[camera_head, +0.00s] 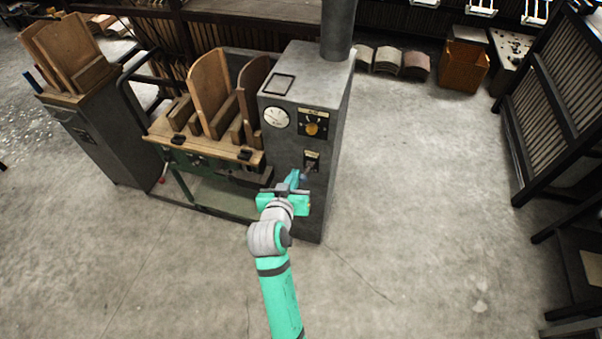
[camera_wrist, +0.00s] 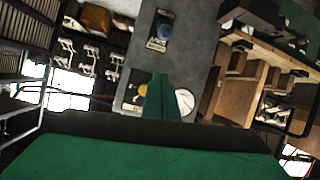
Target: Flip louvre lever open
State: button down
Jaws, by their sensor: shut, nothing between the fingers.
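The louvre lever (camera_head: 305,174) sticks out from a small plate on the front of a grey cabinet (camera_head: 334,110) in the head view. My gripper (camera_head: 293,178) is in front of the cabinet, close to the lever, partly covering the area below the plate. In the wrist view my green fingers (camera_wrist: 161,82) are together and empty, and the knob is apart from them, above the tips in the picture. Whether they touch the lever's shaft cannot be told.
A round gauge (camera_head: 276,117) and a yellow dial (camera_head: 312,128) sit higher on the cabinet. A wooden bench (camera_head: 161,131) with upright curved boards adjoins its left side. A dark slatted rack (camera_head: 556,105) stands far right. The floor right of the cabinet is clear.

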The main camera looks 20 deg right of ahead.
send_over(301, 178)
jog(key=w, duration=0.3)
notch_tip(301, 178, down, 4)
jog(key=shift+s+d+f, duration=0.15)
jog(key=shift+s+f, duration=1.25)
jog(key=shift+s, duration=0.05)
